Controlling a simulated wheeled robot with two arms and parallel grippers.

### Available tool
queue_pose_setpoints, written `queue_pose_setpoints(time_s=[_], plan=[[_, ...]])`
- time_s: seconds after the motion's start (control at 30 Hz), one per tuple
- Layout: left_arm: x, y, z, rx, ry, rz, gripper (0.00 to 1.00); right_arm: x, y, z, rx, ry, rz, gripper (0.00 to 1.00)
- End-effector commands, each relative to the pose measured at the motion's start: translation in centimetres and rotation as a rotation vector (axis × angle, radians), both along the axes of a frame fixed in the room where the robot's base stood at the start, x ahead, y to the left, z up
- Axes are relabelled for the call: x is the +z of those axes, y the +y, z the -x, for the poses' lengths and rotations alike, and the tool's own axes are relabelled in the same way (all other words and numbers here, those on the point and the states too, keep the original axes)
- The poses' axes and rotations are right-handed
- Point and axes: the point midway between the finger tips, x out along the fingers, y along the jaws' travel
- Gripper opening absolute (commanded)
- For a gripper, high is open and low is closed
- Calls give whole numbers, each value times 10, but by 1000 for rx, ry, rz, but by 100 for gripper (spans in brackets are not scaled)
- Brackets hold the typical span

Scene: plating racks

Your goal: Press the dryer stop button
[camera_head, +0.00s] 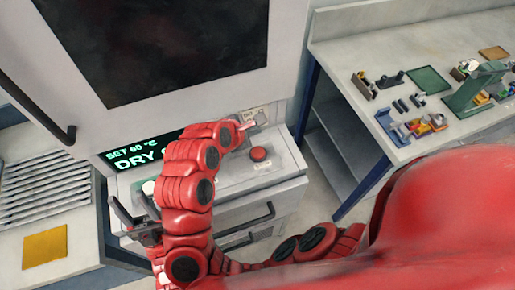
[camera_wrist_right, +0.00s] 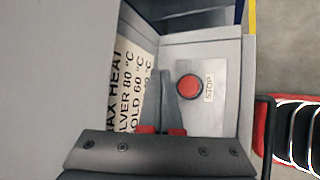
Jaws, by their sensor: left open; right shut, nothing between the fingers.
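The red round stop button (camera_head: 258,154) sits on the light grey sloped panel at the front of the dryer. In the right wrist view the button (camera_wrist_right: 188,87) is beside a plate marked STOP (camera_wrist_right: 208,80). My left gripper (camera_head: 132,212) is open and empty, left of my red arm.
The dryer's green display (camera_head: 140,152) is partly covered by my arm. A temperature label (camera_wrist_right: 130,95) stands left of the fingers. A grey bench (camera_head: 345,125) with small tools and a green press (camera_head: 475,90) is at right. A slatted rack (camera_head: 45,190) and yellow pad (camera_head: 45,247) are at left.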

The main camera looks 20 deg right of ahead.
Motion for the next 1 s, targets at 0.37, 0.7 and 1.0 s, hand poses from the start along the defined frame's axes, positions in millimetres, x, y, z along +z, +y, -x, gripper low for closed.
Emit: queue_pose_setpoints(time_s=[0.37, 0.7, 1.0], plan=[[2, 0, 0, 0, 0, 0, 50, -20, -2, 1, -1, 7, 8, 0], [-14, 0, 0, 0, 0, 0, 50, -75, -1, 1, -2, 3, 2, 0], [-33, 0, 0, 0, 0, 0, 50, -89, -1, 0, -2, 3, 4, 0]])
